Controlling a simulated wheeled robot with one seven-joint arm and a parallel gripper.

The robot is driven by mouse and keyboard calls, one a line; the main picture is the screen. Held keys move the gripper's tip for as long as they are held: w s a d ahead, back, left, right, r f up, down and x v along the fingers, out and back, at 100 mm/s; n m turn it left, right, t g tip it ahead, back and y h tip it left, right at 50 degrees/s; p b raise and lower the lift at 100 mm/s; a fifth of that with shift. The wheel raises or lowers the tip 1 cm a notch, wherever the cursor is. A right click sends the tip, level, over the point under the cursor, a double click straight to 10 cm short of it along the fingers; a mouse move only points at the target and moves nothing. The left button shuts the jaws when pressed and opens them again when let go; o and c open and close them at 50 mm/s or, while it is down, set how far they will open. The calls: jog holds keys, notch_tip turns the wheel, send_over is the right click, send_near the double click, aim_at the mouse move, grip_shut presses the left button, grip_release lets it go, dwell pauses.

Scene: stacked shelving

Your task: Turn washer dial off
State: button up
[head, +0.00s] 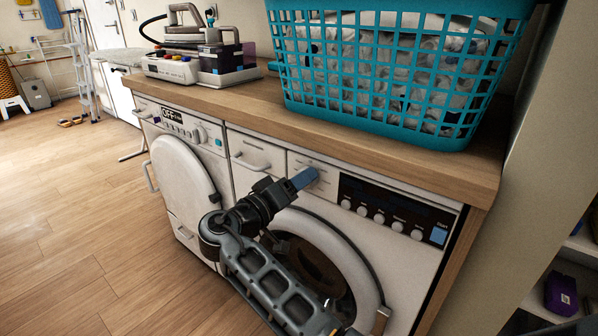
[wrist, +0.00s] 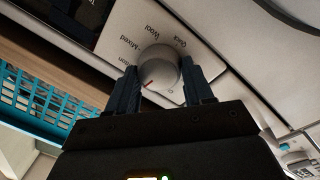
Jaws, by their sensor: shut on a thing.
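The washer (head: 425,270) is the white front-loader on the right under the wooden counter. Its dial (wrist: 158,60) is a round grey-white knob with a red mark, with programme labels such as "Mixed" and "Wool" around it in the wrist view. The red mark points to the lower left in that view, away from the "0" label at lower right. My gripper (wrist: 161,72) is shut on the dial, one dark finger on each side. In the head view my gripper (head: 303,178) is at the top left of the washer panel and hides the dial.
A teal laundry basket (head: 400,118) stands on the counter (head: 440,170) above. A second white machine (head: 180,165) with its own dial and display is to the left. An iron on its base (head: 200,65) sits at the counter's far end. Wooden floor (head: 75,200) is open at left.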

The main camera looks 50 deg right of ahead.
jog(key=shift+n+p, duration=0.65)
jog(key=shift+n, duration=0.25)
jog(key=o, duration=1)
jog(key=shift+o, duration=0.2)
jog(key=shift+a, duration=0.1)
jog(key=a, duration=0.7)
jog(key=shift+a+f, duration=0.25)
jog(key=shift+a, duration=0.05)
jog(key=shift+w, duration=0.1)
